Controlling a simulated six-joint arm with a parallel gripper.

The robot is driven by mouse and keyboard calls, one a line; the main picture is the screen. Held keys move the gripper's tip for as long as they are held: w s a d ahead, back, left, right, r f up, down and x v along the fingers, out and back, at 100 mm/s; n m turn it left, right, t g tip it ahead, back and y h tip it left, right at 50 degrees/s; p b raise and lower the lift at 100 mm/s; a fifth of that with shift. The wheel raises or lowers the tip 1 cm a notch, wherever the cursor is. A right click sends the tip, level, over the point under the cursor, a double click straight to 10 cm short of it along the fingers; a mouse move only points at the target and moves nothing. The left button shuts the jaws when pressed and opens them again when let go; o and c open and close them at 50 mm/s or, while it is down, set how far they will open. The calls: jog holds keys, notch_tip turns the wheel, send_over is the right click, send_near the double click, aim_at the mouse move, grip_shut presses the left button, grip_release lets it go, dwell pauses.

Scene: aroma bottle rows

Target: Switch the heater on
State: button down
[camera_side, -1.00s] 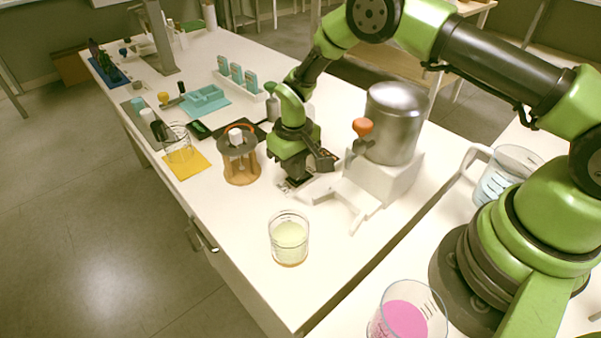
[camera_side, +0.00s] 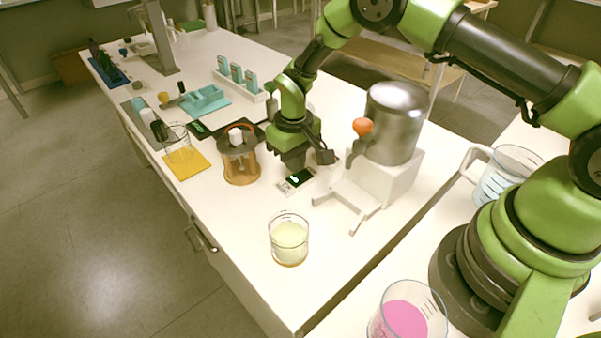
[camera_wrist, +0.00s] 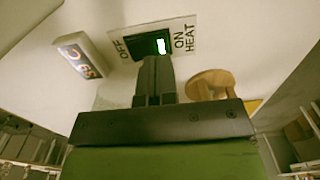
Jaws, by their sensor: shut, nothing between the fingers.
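My gripper (camera_side: 294,164) is shut and empty, just behind the switch in the side view. In the wrist view my gripper's closed fingers (camera_wrist: 154,66) reach up to the switch's lower edge and hide part of it. Whether they touch it is unclear.
A brown stand (camera_side: 241,170) is close left of my gripper. A metal dispenser with an orange knob (camera_side: 397,120) is close right. A beaker of pale liquid (camera_side: 289,240) stands in front. A small display (camera_wrist: 80,56) lies beside the switch in the wrist view.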

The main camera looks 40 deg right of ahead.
jog(key=shift+r, duration=2.25)
jog(key=shift+r, duration=0.1)
notch_tip(320, 180, up, 11)
jog(key=m+t, duration=0.1)
jog(key=t, duration=0.1)
send_over(295, 178)
jog(key=s, duration=0.2)
jog(key=s+d+r+m+t+y, duration=0.1)
jog(key=s+r, duration=0.4)
jog(key=r, duration=0.4)
jog(key=s+r+m+t, duration=0.1)
jog(key=s+r+t, duration=0.1)
jog(key=s, duration=0.6)
jog(key=s+d+r+m+t+y, duration=0.1)
jog(key=s+r, duration=0.3)
jog(key=s, duration=0.5)
jog(key=shift+t, duration=0.6)
